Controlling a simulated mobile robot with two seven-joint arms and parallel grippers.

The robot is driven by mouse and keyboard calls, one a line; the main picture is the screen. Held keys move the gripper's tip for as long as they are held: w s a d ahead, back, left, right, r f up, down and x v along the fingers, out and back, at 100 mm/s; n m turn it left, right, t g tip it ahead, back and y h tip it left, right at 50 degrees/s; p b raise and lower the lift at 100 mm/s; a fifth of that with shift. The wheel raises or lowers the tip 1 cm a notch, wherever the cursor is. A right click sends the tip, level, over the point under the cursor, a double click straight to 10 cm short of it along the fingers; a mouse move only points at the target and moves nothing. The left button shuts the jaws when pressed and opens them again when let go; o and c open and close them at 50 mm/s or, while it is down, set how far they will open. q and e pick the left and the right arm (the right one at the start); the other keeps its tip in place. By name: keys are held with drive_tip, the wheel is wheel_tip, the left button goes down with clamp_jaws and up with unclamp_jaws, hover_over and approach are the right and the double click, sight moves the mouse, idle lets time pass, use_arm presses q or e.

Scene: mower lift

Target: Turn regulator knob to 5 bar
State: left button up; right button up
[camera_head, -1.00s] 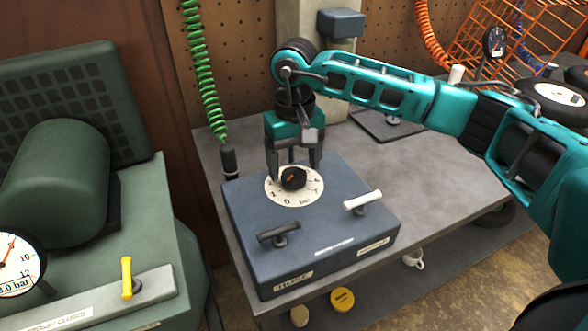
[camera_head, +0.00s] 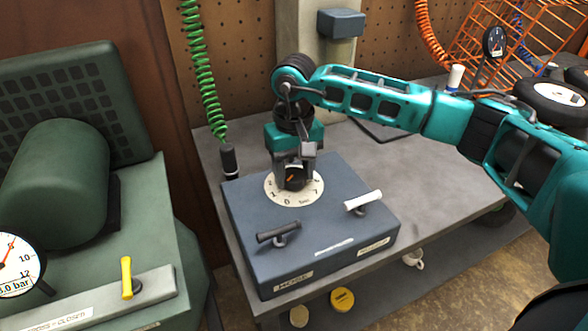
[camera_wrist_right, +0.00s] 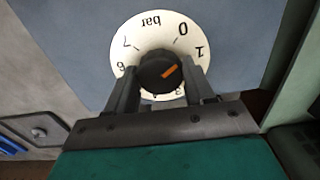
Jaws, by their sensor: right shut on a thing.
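The regulator knob (camera_head: 295,179) is black with an orange pointer mark, on a white dial (camera_head: 287,201) marked in bar on top of the blue-grey control box (camera_head: 335,222). My right gripper (camera_head: 295,182) reaches down over the knob and is shut on it. In the right wrist view the knob (camera_wrist_right: 160,71) sits between the two fingers (camera_wrist_right: 160,88). The orange mark there points up and right, roughly toward the 1 side of the dial (camera_wrist_right: 150,28). The numbers nearest my fingers are partly hidden. My left gripper is not in view.
The box also carries a dark lever (camera_head: 279,233) and a white lever (camera_head: 363,201). A green compressor (camera_head: 55,190) with a gauge (camera_head: 16,263) and a yellow lever (camera_head: 127,278) stands at left. A green coiled hose (camera_head: 208,90) hangs behind.

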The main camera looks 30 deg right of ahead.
drive_tip(key=shift+c, duration=0.9)
